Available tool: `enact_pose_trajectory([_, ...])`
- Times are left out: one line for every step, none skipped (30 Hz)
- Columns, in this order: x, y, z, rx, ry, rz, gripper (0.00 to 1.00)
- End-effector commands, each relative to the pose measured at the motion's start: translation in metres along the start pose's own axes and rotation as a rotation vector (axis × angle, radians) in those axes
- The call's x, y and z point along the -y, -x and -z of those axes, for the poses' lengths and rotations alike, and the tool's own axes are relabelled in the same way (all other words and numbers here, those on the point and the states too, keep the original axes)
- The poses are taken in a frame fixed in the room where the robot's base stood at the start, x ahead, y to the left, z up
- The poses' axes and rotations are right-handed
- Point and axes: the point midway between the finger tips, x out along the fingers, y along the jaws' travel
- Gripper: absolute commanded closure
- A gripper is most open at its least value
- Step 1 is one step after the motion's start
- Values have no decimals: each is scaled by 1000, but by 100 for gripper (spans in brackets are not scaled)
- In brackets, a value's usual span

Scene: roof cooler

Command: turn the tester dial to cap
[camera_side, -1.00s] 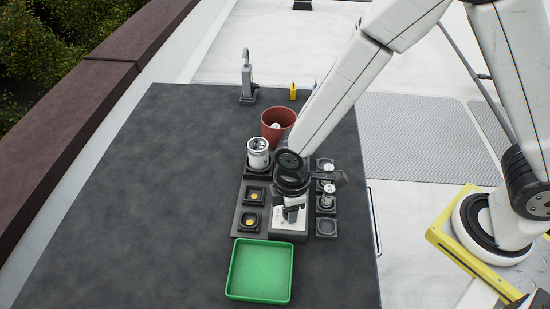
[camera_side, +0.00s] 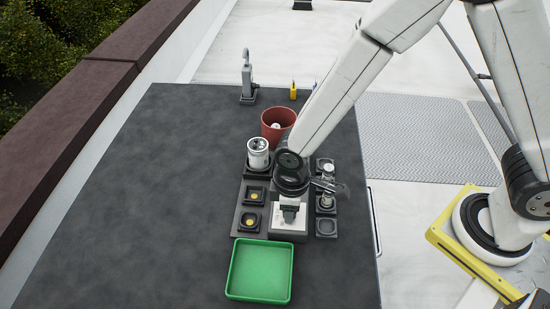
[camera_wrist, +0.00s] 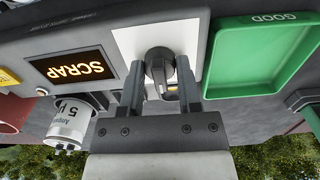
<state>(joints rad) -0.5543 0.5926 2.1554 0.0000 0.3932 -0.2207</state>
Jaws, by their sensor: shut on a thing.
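The tester (camera_side: 287,236) is a dark box with a white face, in front of my arm in the side view. Its white face (camera_wrist: 202,40) also shows in the wrist view. The dark tester dial (camera_wrist: 159,62) stands on that face between my two fingers. My gripper (camera_wrist: 160,82) is shut on the dial, with a finger on each side; it points down at the tester in the side view (camera_side: 289,210). A lit display beside the dial reads SCRAP (camera_wrist: 75,67). The dial's markings are mostly hidden, so I cannot tell its setting.
A green tray (camera_side: 232,270), marked GOOD in the wrist view, lies in front of the tester. A white can (camera_side: 258,155) stands upright behind-left, by a red bin (camera_side: 270,116). Small dark holders (camera_side: 326,236) flank the tester. The left tabletop is clear.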

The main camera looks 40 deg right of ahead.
Motion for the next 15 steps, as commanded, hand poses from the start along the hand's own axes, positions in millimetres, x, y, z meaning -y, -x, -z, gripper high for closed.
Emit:
enact_pose_trajectory([0, 0, 0, 1, -38, 0, 100])
enact_pose_trajectory([0, 0, 0, 1, -64, 0, 100])
enact_pose_trajectory([0, 0, 0, 1, -97, 0, 100])
enact_pose_trajectory([0, 0, 0, 1, -122, 0, 100])
enact_pose_trajectory([0, 0, 0, 1, -146, 0, 100])
enact_pose_trajectory([0, 0, 0, 1, -176, 0, 100])
enact_pose_trajectory([0, 0, 0, 1, -197, 0, 100])
enact_pose_trajectory([0, 0, 0, 1, -218, 0, 100])
enact_pose_trajectory([0, 0, 0, 1, -244, 0, 100])
enact_pose_trajectory([0, 0, 0, 1, -263, 0, 100])
enact_pose_trajectory([0, 0, 0, 1, -279, 0, 100])
enact_pose_trajectory([0, 0, 0, 1, -300, 0, 100])
enact_pose_trajectory([0, 0, 0, 1, -313, 0, 100])
enact_pose_trajectory([0, 0, 0, 1, -327, 0, 100])
enact_pose_trajectory([0, 0, 0, 1, -340, 0, 100])
